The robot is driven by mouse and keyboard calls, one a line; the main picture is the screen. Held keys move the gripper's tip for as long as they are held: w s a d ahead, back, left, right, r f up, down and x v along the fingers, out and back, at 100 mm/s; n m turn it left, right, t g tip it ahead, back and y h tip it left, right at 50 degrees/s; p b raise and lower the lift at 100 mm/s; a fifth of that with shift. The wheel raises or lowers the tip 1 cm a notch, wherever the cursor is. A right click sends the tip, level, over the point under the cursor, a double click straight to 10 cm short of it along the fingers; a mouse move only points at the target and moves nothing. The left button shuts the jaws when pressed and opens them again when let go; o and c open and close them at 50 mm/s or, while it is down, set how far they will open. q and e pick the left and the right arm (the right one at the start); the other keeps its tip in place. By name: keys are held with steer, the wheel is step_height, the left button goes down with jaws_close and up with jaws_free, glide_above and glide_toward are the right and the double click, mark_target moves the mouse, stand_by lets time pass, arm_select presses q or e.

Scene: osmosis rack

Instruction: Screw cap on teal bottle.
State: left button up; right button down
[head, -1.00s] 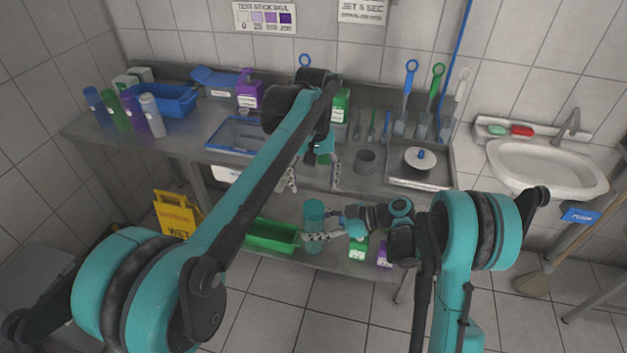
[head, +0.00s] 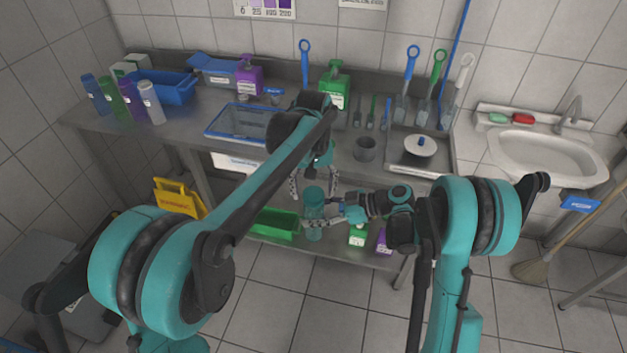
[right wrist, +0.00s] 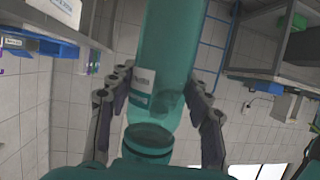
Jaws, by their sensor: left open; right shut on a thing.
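The teal bottle (head: 313,197) is upright in front of the bench in the head view. My right gripper (head: 312,221) is shut around its body from the right. In the right wrist view the bottle (right wrist: 168,50), with a white label, stands between the fingers (right wrist: 160,105). My left gripper (head: 314,181) is open, pointing down, with its fingers on either side just above the bottle's top. Whether it touches the bottle, I cannot tell. The bottle's mouth is partly hidden by my left gripper, and I cannot make out a cap there.
A green bin (head: 276,224) stands on the lower shelf, left of the bottle. A yellow sign (head: 178,197) is further left; a sink (head: 548,152) is right.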

arm_select(q)
steer(key=shift+f, duration=0.1)
steer(key=c, duration=1.2)
steer(key=o, duration=1.3)
step_height(320, 180, up, 12)
